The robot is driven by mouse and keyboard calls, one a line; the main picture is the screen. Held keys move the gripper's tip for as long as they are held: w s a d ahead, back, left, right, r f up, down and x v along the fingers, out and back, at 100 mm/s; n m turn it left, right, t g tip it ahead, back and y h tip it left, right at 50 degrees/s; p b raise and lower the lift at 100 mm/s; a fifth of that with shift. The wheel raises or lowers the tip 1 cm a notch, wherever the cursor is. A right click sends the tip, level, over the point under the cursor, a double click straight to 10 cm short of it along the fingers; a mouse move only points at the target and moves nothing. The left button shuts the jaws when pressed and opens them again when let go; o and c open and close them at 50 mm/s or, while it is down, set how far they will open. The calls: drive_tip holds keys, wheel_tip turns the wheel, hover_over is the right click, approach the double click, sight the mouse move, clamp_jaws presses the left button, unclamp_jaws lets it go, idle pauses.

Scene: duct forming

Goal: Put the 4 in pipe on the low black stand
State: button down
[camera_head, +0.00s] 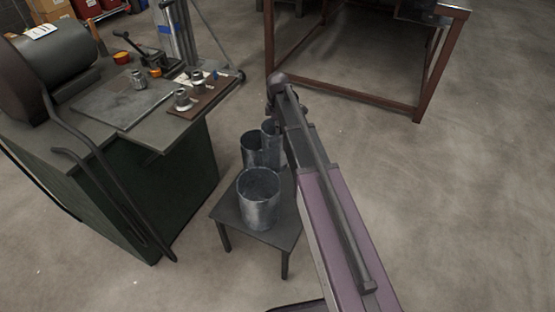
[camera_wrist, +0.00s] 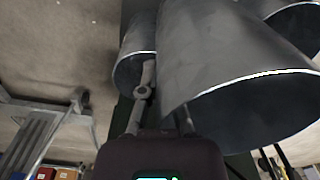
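The low black stand (camera_head: 228,212) is in the middle of the head view. A wide grey metal pipe (camera_head: 258,205) stands upright on its near part. Two narrower pipes, a left one (camera_head: 250,152) and a right one (camera_head: 269,148), show behind it, side by side; my arm partly covers the right one. No size marks show. In the head view my gripper is hidden behind my arm's far end. In the wrist view my gripper (camera_wrist: 165,95) has its finger links beside a small pipe (camera_wrist: 133,48) and a larger-looking pipe (camera_wrist: 215,55). The fingertips are hidden, so a grasp cannot be told.
A dark green workbench (camera_head: 165,190) with a roller machine, a metal plate and small fittings stands left of the stand. A brown metal frame table (camera_head: 345,98) stands at the back right. Another pipe (camera_wrist: 290,22) fills the wrist view's upper right. Floor right of my arm is clear.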

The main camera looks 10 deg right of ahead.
drive_tip(key=shift+f+b, duration=4.55)
drive_tip(key=shift+f, duration=0.4)
drive_tip(key=shift+f+b, duration=2.1)
drive_tip(key=shift+b, duration=0.05)
drive_tip(key=shift+f, duration=0.15)
drive_tip(key=c, duration=0.8)
unclamp_jaws()
drive_tip(key=shift+r, duration=0.2)
wheel_tip(320, 180, up, 12)
drive_tip(key=p, duration=1.2)
drive_tip(key=shift+w, duration=0.1)
